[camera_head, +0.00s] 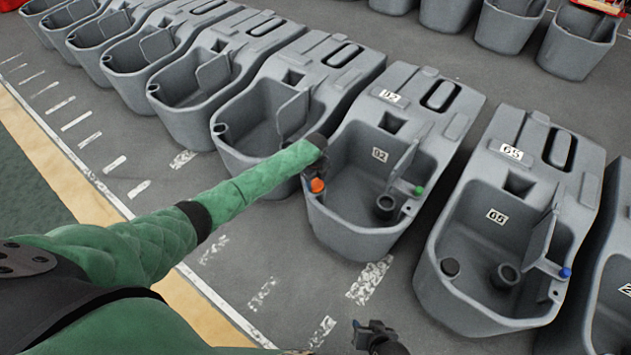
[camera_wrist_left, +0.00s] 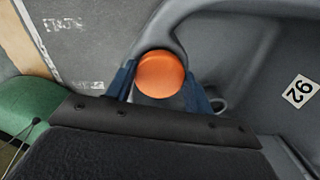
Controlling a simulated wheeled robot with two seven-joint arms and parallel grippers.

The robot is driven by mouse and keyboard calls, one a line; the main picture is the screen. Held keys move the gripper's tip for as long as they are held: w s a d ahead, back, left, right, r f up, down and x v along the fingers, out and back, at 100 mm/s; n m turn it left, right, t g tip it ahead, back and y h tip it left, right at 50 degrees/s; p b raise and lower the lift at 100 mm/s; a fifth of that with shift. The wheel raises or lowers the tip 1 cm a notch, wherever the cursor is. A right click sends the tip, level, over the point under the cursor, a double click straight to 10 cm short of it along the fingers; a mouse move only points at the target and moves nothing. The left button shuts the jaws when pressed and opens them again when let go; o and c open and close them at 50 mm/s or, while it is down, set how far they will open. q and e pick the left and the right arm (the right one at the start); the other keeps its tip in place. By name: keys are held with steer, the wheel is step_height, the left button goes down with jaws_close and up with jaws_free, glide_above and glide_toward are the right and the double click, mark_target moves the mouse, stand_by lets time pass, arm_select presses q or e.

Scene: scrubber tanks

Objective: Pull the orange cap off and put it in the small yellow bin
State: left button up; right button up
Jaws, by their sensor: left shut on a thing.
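The orange cap (camera_head: 317,185) is at the front left corner of a grey tank (camera_head: 350,240) in the head view. My left gripper (camera_head: 315,172) is over that corner. In the left wrist view the orange cap (camera_wrist_left: 161,74) sits between the two blue fingers of my left gripper (camera_wrist_left: 163,88), which is shut on it. I cannot tell whether the cap is seated on the tank or lifted slightly. My right gripper (camera_head: 375,335) is low at the bottom edge of the head view, away from the tanks; its jaw gap is unclear. The small yellow bin is not in view.
The same tank has a green cap (camera_head: 419,190) and a dark round fitting (camera_head: 386,205). Several tanks stand closely in a row. The floor in front is clear.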

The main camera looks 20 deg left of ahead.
mark_target(315, 183)
arm_select(q)
steer(key=shift+r+p, duration=0.7)
steer(key=shift+r, duration=0.15)
stand_by(0.7)
steer(key=shift+r+p, duration=2.45)
steer(key=shift+r, duration=0.5)
